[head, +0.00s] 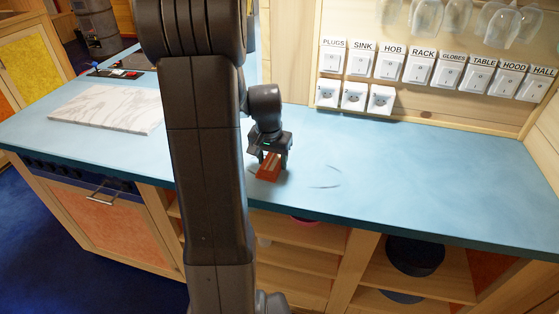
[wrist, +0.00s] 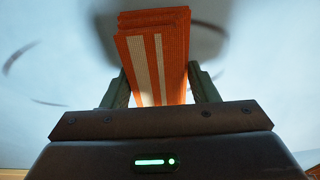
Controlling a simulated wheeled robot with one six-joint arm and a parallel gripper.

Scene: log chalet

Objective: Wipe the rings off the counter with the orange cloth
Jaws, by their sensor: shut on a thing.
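The orange cloth (head: 269,168) is a folded pad with pale stripes, held low at the blue counter (head: 420,170). My gripper (head: 270,155) is shut on it, and the cloth also shows between the fingers in the wrist view (wrist: 155,55). I cannot tell whether the cloth touches the counter. A thin grey ring mark (head: 326,184) lies on the counter just right of the cloth. In the wrist view dark arc marks (wrist: 14,60) show at the left of the cloth. My arm hides part of the counter to the left.
A marble board (head: 108,108) lies on the counter at the left, with a hob (head: 125,68) behind it. Labelled switches (head: 420,70) and sockets (head: 353,97) line the back wall. Glasses (head: 495,20) hang above. The counter's right side is clear.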

